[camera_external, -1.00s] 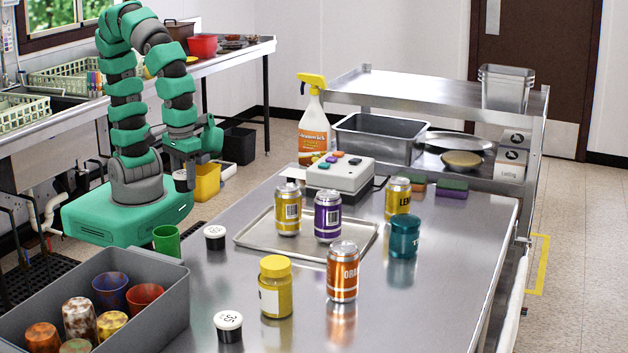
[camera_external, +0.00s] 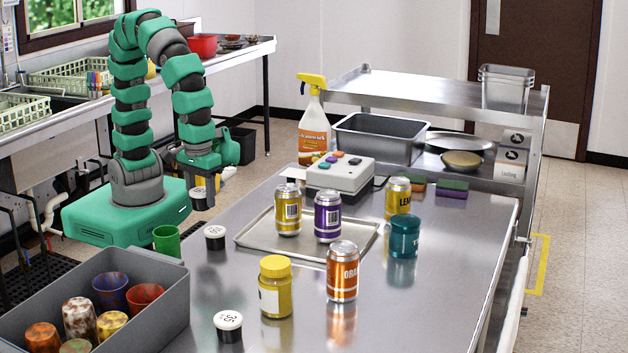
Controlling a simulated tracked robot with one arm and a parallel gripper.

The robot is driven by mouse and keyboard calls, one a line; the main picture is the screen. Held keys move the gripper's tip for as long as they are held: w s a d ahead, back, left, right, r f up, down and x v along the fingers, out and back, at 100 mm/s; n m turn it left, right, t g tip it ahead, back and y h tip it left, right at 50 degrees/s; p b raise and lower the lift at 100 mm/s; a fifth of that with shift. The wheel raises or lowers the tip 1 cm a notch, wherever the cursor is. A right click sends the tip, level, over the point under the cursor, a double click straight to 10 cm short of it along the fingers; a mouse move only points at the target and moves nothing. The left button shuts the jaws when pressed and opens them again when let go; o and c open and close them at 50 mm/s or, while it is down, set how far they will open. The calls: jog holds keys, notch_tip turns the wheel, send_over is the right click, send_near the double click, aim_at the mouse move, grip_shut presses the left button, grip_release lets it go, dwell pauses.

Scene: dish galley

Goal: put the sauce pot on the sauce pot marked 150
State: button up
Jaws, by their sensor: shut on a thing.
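My gripper (camera_external: 203,180) is shut on a small dark sauce pot (camera_external: 201,201) and holds it upright at the table's left edge. Part of this pot is hidden by the fingers. Two other black sauce pots with white lids stand on the steel table. One sauce pot (camera_external: 215,242) stands left of the metal tray, below the held pot in the picture; the marking on its lid is too small to read. The other sauce pot (camera_external: 229,332) stands near the front, with a lid that seems to read 35.
A green cup (camera_external: 167,240) and a grey bin (camera_external: 150,315) of cups are at the left. The metal tray (camera_external: 262,243) carries cans.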

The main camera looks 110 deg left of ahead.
send_over(215, 230)
jog(key=shift+f, duration=2)
jog(key=shift+f, duration=0.1)
jog(key=o, duration=1)
notch_tip(215, 230, up, 12)
jog(key=shift+r, duration=0.15)
